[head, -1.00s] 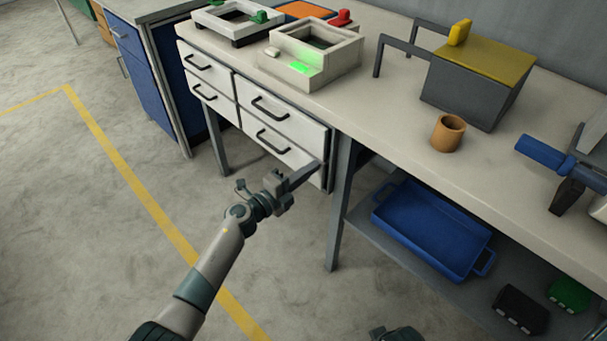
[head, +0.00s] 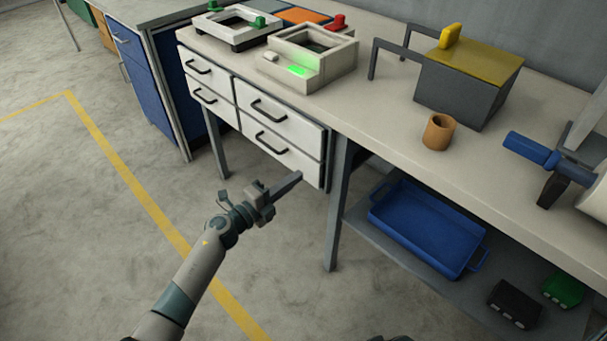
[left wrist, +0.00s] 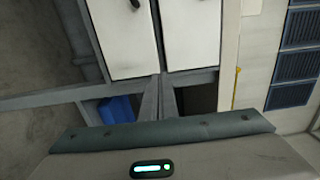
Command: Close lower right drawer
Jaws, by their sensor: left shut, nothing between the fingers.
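The lower right drawer (head: 284,146) has a white front with a dark bar handle (head: 270,142), below the upper right drawer (head: 300,125) in the bench's drawer unit. Its front looks flush with the drawer above, with no clear gap. My left gripper (head: 296,177) is shut and empty. Its tips point at the drawer's lower right corner and look a little short of it. In the left wrist view the closed fingers (left wrist: 160,98) lie below two white panels (left wrist: 192,35), which look like drawer fronts.
The bench leg (head: 337,205) stands right of the drawers. A blue tray (head: 428,230) sits on the lower shelf. A grey box with a yellow lid (head: 468,75) and a brown cup (head: 438,132) stand on the benchtop. The floor before the drawers is clear.

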